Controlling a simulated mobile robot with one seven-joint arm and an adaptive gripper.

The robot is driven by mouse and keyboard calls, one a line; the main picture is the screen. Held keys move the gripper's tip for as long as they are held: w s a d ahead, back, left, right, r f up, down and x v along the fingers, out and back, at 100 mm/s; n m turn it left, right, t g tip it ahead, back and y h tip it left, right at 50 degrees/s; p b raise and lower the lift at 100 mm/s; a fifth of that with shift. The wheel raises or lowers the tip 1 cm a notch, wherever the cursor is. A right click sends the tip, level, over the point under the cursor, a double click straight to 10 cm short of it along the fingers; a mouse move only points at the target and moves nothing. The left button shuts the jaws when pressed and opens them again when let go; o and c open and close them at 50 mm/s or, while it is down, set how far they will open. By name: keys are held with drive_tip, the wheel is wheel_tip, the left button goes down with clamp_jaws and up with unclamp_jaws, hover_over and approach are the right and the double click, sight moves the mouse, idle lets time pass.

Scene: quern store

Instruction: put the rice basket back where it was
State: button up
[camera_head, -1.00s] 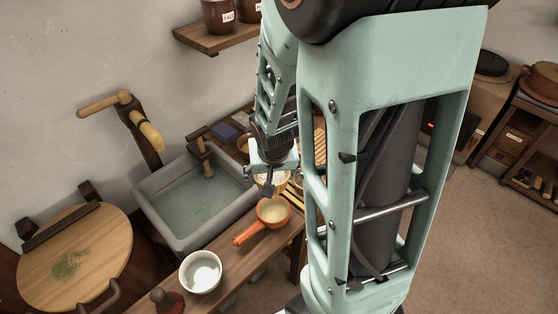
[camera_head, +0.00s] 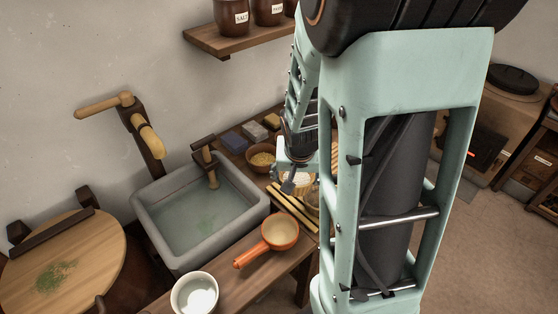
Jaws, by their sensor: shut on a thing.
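My gripper (camera_head: 294,181) is at the far part of the wooden counter (camera_head: 228,283), to the right of the stone sink. It is shut on the rice basket (camera_head: 299,179), a small round container with white grains showing at its top. The fingers and my arm hide much of the basket. I cannot tell whether its base touches the counter. A separate bowl of tan grains (camera_head: 262,158) stands just left of and behind the gripper.
Pale wooden sticks (camera_head: 290,208) and an orange-handled pan (camera_head: 281,232) lie in front of the gripper. A partly hidden bowl (camera_head: 312,200) is close by. Also near are small blocks (camera_head: 253,131), the sink (camera_head: 160,233), a white bowl (camera_head: 195,294) and a wall shelf (camera_head: 232,42).

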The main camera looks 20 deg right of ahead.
drive_tip(key=w+d+f+b, duration=0.1)
drive_tip(key=w+f+b, duration=0.1)
drive_tip(key=w+d+f+b, duration=0.1)
drive_tip(key=w+f+b, duration=0.1)
drive_tip(key=w, duration=0.1)
drive_tip(key=w+d+f+b, duration=0.1)
drive_tip(key=w+f+b, duration=0.1)
drive_tip(key=w+f, duration=0.1)
drive_tip(key=shift+f, duration=0.1)
drive_tip(key=shift+w+d+f+b, duration=0.1)
drive_tip(key=shift+w+f+b, duration=0.15)
drive_tip(key=shift+f+b, duration=0.05)
drive_tip(key=shift+w+f+b, duration=0.15)
drive_tip(key=shift+f+b, duration=1)
drive_tip(key=shift+f, duration=0.45)
drive_tip(key=shift+f, duration=0.2)
drive_tip(key=o, duration=1.4)
